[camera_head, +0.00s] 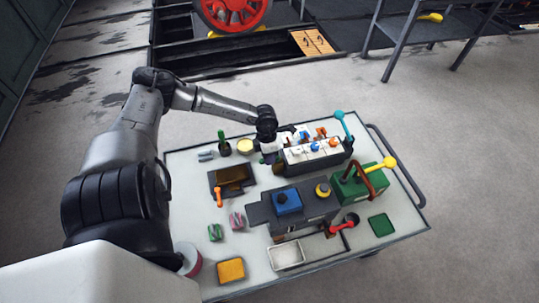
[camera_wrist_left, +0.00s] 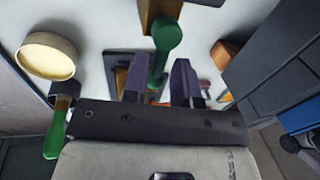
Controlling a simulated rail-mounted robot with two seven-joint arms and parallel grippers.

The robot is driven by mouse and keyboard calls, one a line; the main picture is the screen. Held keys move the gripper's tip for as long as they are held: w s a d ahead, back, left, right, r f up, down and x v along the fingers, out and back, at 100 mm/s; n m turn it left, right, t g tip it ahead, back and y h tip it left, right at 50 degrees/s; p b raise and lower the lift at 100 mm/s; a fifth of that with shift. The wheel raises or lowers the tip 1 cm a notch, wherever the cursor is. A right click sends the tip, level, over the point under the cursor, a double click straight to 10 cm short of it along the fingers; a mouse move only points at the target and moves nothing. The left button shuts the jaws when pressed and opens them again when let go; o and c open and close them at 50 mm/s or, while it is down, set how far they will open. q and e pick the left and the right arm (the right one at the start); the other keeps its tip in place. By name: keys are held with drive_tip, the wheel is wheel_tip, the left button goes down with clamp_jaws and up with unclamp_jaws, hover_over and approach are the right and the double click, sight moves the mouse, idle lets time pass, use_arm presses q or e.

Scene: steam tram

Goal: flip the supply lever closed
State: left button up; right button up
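A green lever with a round knob (camera_wrist_left: 168,36) stands in the left wrist view, its stem running down between the fingers of my left gripper (camera_wrist_left: 158,85). The fingers are apart, one on each side of the stem; I cannot tell whether either touches it. In the head view my left gripper (camera_head: 268,153) is over the cart's back part, left of the grey block with coloured valves (camera_head: 313,155), and mostly hides this lever. No label shows which lever is the supply lever. My right gripper is not in view.
The cart (camera_head: 180,168) also carries a teal lever (camera_head: 342,122), a yellow lever (camera_head: 386,163), a red lever (camera_head: 342,226) and an orange lever (camera_head: 219,196). A cream jar (camera_head: 245,146) and a green-handled brush (camera_head: 222,137) stand left of the gripper.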

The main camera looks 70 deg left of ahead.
use_arm(q)
drive_tip(key=shift+o, duration=1.1)
drive_tip(key=shift+s, duration=0.15)
drive_tip(key=shift+w+r, duration=0.15)
drive_tip(key=shift+w, duration=0.05)
wheel_tip(320, 180, up, 13)
drive_tip(key=a+p, duration=0.2)
drive_tip(key=p, duration=0.2)
drive_tip(key=shift+a+p, duration=0.35)
drive_tip(key=shift+a, duration=0.05)
